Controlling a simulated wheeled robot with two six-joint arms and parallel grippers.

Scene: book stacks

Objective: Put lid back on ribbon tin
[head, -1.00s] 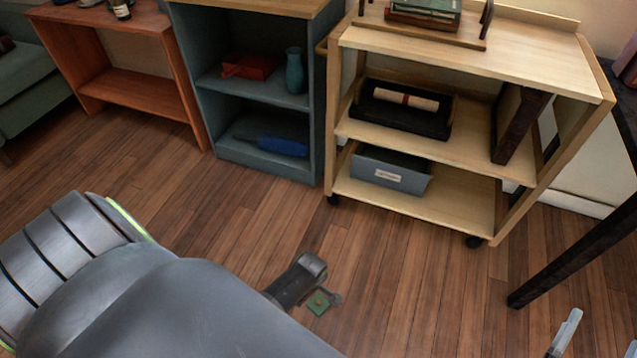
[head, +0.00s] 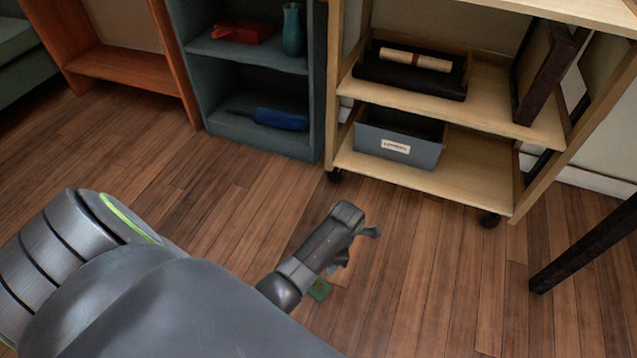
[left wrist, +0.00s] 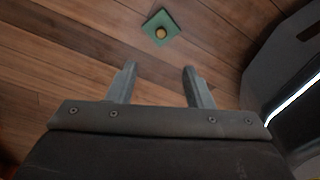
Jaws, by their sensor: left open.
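The lid, a small green square with a round gold knob, lies on the wooden floor. In the head view the lid (head: 320,290) is partly hidden behind my left gripper (head: 356,248). In the left wrist view the whole lid (left wrist: 160,27) shows knob up, beyond the fingertips and roughly in line with the gap between them. My left gripper (left wrist: 157,72) is open, with nothing between its fingers, and apart from the lid. I cannot make out a ribbon tin in either view. My right gripper is not in view.
A wooden cart (head: 470,185) holds a grey labelled box (head: 398,140) low down and a black tray (head: 408,78) with a rolled paper above. A blue-grey shelf (head: 265,140) and an orange shelf (head: 130,68) stand left. A dark table leg (head: 585,245) is at right. Floor between is clear.

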